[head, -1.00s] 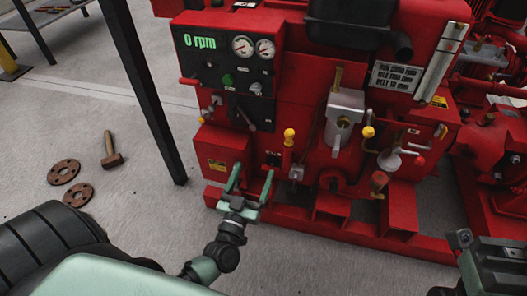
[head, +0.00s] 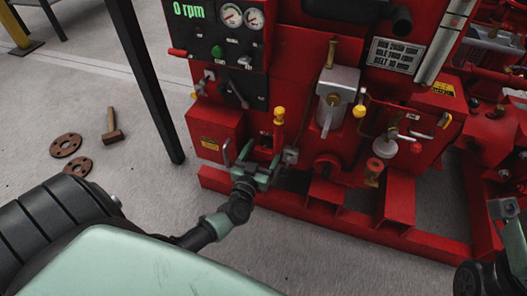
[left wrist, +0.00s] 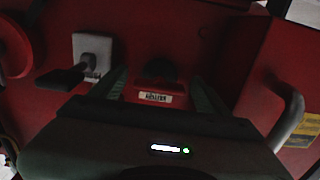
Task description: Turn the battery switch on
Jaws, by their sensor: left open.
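My left gripper (head: 259,161) is open and empty at the front of the red pumpset, low beside the box with a yellow label. In the left wrist view a red plate with a white label and a dark knob (left wrist: 160,71) shows between the open fingers. Left of them there is a grey plate with a black lever (left wrist: 93,55); a small grey fitting (head: 291,155) shows right of the gripper in the head view. The labels are too blurred to tell which one is the battery switch. My right gripper (head: 504,208) is partly in view at the right edge; its jaws are unclear.
The panel (head: 217,45) reads 0 rpm. A yellow-topped lever (head: 279,122) stands just above my left gripper. The red base rail (head: 330,222) runs along the bottom. A hammer (head: 112,130) and two flanges (head: 66,145) lie on the floor at left.

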